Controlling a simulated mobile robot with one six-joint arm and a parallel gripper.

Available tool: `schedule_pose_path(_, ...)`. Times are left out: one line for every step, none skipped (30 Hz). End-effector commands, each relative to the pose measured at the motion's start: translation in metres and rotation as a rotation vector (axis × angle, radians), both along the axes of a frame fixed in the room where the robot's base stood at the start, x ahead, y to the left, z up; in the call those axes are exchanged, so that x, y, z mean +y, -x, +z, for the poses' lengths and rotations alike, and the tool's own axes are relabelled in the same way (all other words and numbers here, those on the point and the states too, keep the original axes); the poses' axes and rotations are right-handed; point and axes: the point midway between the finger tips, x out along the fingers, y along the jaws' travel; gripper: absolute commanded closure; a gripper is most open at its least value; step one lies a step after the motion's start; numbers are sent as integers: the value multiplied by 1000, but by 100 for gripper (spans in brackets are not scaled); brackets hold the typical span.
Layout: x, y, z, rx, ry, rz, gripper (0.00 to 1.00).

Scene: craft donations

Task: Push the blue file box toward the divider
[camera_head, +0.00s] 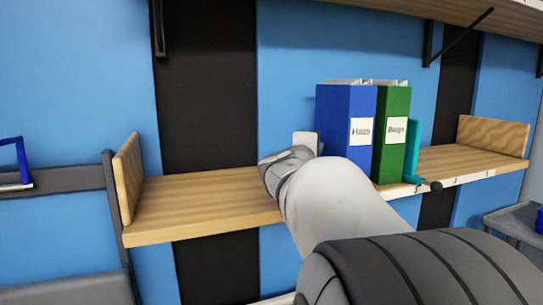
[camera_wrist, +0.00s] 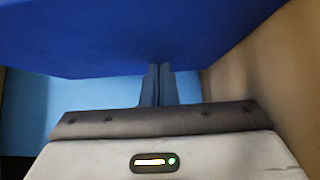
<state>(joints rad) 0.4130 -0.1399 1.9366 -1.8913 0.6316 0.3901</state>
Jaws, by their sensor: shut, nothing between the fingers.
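The blue file box (camera_head: 340,112) stands upright on the wooden shelf, with a white label on its front. It fills the upper part of the wrist view (camera_wrist: 150,35). A green file box (camera_head: 393,105) stands directly to its right. The teal divider (camera_head: 413,150) stands at the green box's right side. My gripper (camera_wrist: 159,70) is shut and empty, its fingertips at the blue surface. In the head view it is at the blue box's left side, mostly hidden by my arm. I cannot tell if the tips touch the box.
The wooden shelf (camera_head: 190,203) is bare left of the boxes, up to its left end board (camera_head: 128,185). Free room also lies right of the divider, up to the right end board (camera_head: 492,136). Another shelf (camera_head: 450,12) hangs above.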

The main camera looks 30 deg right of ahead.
Motion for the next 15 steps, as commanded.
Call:
schedule_pose_path(0, 0, 0, 0, 0, 2, 100)
schedule_pose_path(1, 0, 0, 0, 0, 3, 100)
schedule_pose_path(2, -1, 1, 0, 0, 4, 100)
schedule_pose_path(2, -1, 1, 0, 0, 6, 100)
schedule_pose_path(3, -2, 1, 0, 0, 7, 100)
schedule_pose_path(4, -2, 1, 0, 0, 9, 100)
schedule_pose_path(5, -3, 1, 0, 0, 11, 100)
schedule_pose_path(5, -3, 1, 0, 0, 12, 100)
schedule_pose_path(6, -4, 1, 0, 0, 14, 100)
schedule_pose_path(7, -5, 0, 0, 0, 15, 100)
schedule_pose_path(8, -5, 0, 0, 0, 15, 100)
schedule_pose_path(10, -7, 0, 0, 0, 16, 100)
schedule_pose_path(12, -8, 0, -1, -1, 16, 100)
schedule_pose_path(14, -10, -1, -1, -1, 16, 100)
schedule_pose_path(18, -13, -1, 0, 0, 16, 100)
